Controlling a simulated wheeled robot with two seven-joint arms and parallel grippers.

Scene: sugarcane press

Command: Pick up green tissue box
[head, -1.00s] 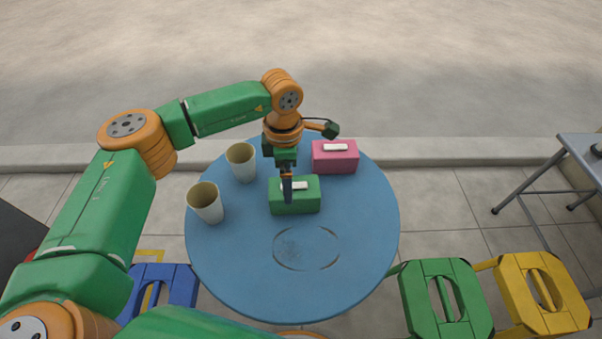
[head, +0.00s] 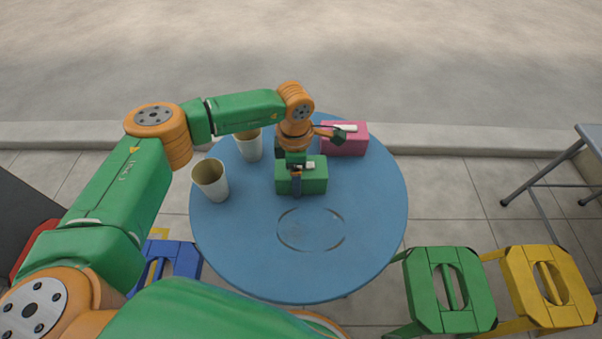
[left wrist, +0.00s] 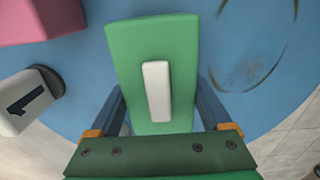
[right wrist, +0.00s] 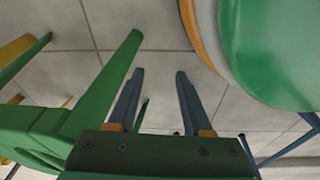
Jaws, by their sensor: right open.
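The green tissue box (head: 318,180) stands on the round blue table, with a white tissue on its top. My left gripper (head: 297,194) is lowered over it from above. In the left wrist view, the box (left wrist: 150,45) lies between my left gripper's two fingers (left wrist: 160,92). One finger is on each side, close to its walls. The fingers are wide apart; any contact is hard to tell. My right gripper (right wrist: 157,72) is open and empty, away from the box. It is not visible in the head view.
A pink tissue box (head: 345,144) stands behind and right of the green one. Two cups, a near one (head: 210,180) and a far one (head: 249,146), stand to the left. The blue table (head: 370,220) is clear in front. Green (head: 420,290) and yellow (head: 520,285) stools stand right.

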